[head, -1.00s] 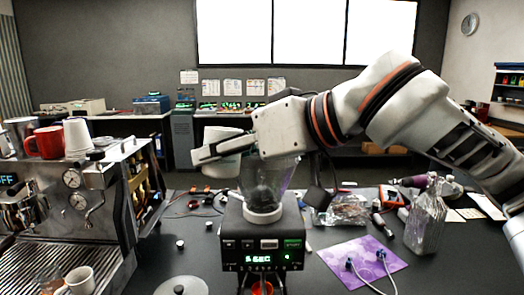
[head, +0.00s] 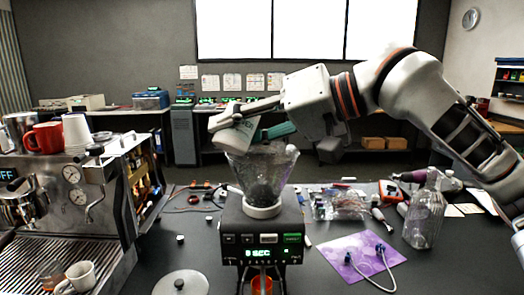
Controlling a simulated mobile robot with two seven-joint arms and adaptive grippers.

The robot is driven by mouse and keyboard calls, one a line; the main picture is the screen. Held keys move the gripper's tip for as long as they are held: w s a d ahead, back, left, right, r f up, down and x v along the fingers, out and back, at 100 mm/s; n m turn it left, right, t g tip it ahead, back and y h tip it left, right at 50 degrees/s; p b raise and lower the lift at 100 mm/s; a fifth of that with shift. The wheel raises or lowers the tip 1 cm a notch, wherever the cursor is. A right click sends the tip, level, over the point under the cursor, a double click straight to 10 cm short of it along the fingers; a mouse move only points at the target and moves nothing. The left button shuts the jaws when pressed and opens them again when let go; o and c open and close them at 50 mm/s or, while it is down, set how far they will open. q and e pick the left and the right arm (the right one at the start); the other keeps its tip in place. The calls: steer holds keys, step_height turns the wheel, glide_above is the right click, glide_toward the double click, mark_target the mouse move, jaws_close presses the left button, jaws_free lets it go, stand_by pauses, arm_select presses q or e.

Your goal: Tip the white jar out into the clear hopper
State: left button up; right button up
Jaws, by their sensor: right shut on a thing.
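The white jar (head: 236,134) is held by my right gripper (head: 250,118), which is shut on it. The jar is tilted, just above the rim of the clear hopper (head: 240,174). The clear hopper sits on top of the dark grinder (head: 262,232) with a lit green display. Dark contents show low inside the hopper. The jar's mouth is hard to make out, and I cannot tell whether anything is falling from it. My left gripper is not in view.
An espresso machine (head: 120,185) with cups on top stands at left. A round metal lid (head: 181,284) lies at the front. A clear bottle (head: 425,215) and a purple mat (head: 345,255) with a cable are at right. Small tools lie behind.

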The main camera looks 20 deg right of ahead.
steer(key=shift+w+d+r+m, duration=0.1)
steer(key=shift+d+r+m, duration=0.05)
steer(key=shift+r+m, duration=0.15)
steer(key=shift+r+y, duration=0.1)
steer(key=shift+y, duration=0.2)
steer(key=shift+r+m+y, duration=0.3)
steer(key=shift+m+y, duration=0.1)
steer(key=shift+m, duration=0.3)
steer(key=shift+f, duration=0.1)
steer(key=shift+g, duration=0.3)
steer(key=shift+f+m, duration=0.1)
steer(key=shift+m, duration=0.2)
steer(key=shift+f+y, duration=0.1)
steer(key=shift+y, duration=0.2)
